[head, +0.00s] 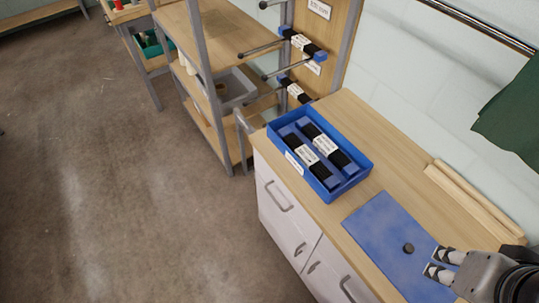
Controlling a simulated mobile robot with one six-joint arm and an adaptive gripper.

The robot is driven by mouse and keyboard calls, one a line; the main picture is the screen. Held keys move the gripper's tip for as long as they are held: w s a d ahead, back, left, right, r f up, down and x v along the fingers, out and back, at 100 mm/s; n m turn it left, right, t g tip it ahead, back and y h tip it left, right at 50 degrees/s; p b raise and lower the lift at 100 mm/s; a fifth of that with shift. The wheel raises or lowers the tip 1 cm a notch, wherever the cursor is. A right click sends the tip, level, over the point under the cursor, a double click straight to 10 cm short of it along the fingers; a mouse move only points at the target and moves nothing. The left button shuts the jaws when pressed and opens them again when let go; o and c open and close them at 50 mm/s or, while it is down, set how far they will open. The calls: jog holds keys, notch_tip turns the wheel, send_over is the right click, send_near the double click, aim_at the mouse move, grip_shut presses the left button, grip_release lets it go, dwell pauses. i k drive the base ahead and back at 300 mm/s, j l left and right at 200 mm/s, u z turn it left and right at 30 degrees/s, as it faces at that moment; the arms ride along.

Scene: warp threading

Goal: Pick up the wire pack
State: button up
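Two black wire packs with white paper labels, the left one (303,147) and the right one (327,144), lie side by side in a blue tray (364,173) on the wooden counter. My gripper (432,263) is at the lower right, above or beside a blue mat (372,225). Its two fingers are apart with nothing between them. It is clear of the tray. More dark packs with white labels and blue ends, an upper one (301,43) and a lower one (295,91), hang on rack pegs at the top.
A small dark round object (408,248) lies on the mat near my fingers. Wooden strips (470,200) lie along the wall. A shelf (215,45) with a grey bin (236,88) stands beyond the counter (380,130). Green cloth (515,110) hangs at right. The floor at left is open.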

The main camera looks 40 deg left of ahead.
aim_at(312, 162)
jog(key=u, duration=1.25)
